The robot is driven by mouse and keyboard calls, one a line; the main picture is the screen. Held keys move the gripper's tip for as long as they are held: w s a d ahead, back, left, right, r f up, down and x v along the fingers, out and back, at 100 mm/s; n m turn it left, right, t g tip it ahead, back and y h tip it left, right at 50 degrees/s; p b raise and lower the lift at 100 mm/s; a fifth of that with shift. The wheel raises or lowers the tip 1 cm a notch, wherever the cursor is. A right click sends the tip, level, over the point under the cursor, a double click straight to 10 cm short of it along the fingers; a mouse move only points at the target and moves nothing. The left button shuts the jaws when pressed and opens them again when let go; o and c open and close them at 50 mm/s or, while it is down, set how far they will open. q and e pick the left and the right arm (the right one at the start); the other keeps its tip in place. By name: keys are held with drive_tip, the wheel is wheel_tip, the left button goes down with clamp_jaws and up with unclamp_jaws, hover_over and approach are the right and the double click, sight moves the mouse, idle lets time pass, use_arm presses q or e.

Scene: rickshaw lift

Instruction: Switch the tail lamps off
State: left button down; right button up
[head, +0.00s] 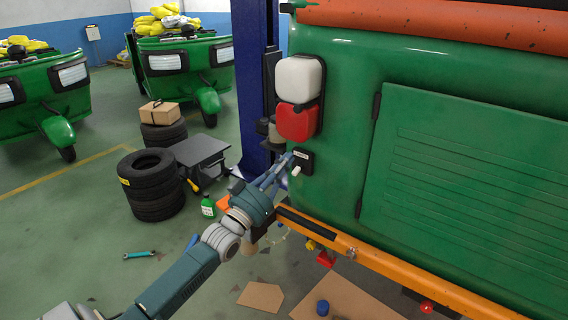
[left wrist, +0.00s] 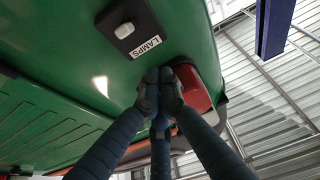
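The lamp switch (head: 306,158) is a small dark box on the green rear panel, with a white lever (head: 296,171) sticking out. In the left wrist view the white lever (left wrist: 124,30) and the label "LAMPS" (left wrist: 146,47) show clearly. The tail lamp above it has a white upper part (head: 299,79) and a red lower part (head: 297,123); whether it is lit I cannot tell. My left gripper (head: 284,167) is just left of the switch, apparently apart from the lever. Its fingertips (left wrist: 160,78) are together and hold nothing visible. My right gripper is not in view.
The green vehicle (head: 470,150) fills the right, with an orange bumper bar (head: 380,262) below the switch. A blue post (head: 252,80) stands behind my gripper. Stacked tires (head: 152,185) and a dark cart (head: 200,157) are on the floor at left. Cardboard (head: 261,296) lies below.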

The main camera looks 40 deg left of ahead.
use_arm(q)
drive_tip(key=s+f+b, duration=0.4)
drive_tip(key=s+f, duration=0.2)
drive_tip(key=s, duration=0.2)
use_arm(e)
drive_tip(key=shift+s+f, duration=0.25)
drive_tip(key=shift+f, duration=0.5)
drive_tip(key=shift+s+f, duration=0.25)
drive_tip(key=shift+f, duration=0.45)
use_arm(q)
drive_tip(key=shift+f, duration=0.1)
